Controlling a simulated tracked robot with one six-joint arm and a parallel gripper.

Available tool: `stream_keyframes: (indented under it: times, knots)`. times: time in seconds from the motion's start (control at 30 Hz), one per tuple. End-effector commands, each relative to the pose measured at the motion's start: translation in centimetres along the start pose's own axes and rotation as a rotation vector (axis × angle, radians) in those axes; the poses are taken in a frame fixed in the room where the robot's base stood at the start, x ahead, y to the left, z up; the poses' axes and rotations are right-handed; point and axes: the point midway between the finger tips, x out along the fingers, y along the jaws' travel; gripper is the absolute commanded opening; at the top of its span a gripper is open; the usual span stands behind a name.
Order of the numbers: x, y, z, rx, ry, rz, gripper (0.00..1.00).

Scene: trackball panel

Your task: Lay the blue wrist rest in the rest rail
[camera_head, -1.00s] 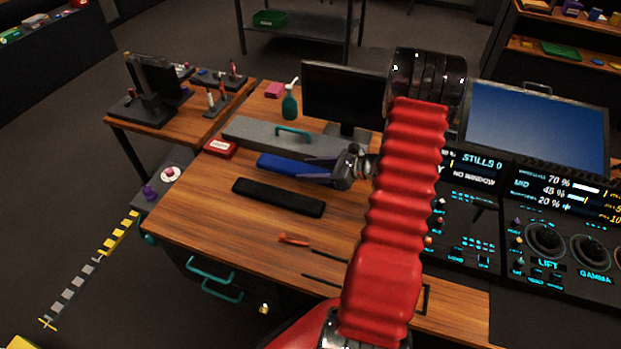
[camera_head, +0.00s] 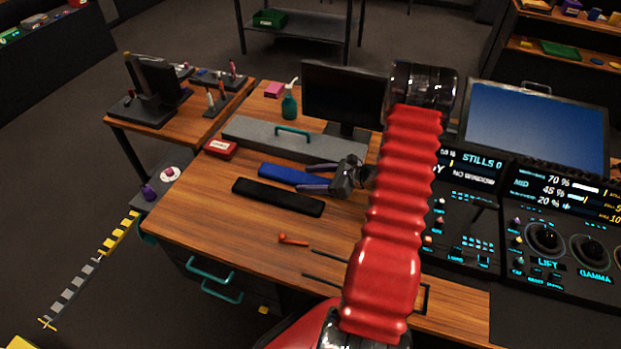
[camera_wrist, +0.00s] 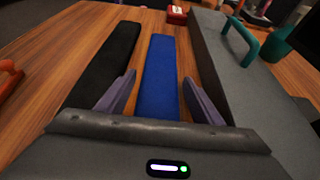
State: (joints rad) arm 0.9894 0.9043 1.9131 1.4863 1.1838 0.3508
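The blue wrist rest (camera_head: 281,173) lies flat on the wooden desk, between a black bar and a long grey box. My gripper (camera_head: 304,181) is open and empty over its right end. In the wrist view the blue rest (camera_wrist: 159,75) runs lengthwise between the two parted fingers (camera_wrist: 159,82); I cannot tell how high they are above the desk. Thin dark bars (camera_head: 325,254) lie on the desk in front of the control panel, perhaps the rest rail; my red arm hides part of them.
The black bar (camera_head: 277,197) lies close in front of the blue rest. The grey box (camera_head: 290,141) with a teal handle is behind it. A red box (camera_head: 221,148), an orange-handled tool (camera_head: 293,240) and a monitor (camera_head: 345,95) are nearby. The desk's front left is clear.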

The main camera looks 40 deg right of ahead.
Motion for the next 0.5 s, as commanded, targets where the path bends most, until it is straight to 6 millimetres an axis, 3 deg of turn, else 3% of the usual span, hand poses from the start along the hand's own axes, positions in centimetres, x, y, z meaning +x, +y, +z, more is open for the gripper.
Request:
stream_keyframes:
  times: [0.37, 0.5]
  knots:
    - [0.0, 0.0, 0.2, -0.001, 0.000, 0.000, 0.65]
    - [-1.0, -0.1, 0.2, -0.001, 0.000, -0.001, 0.65]
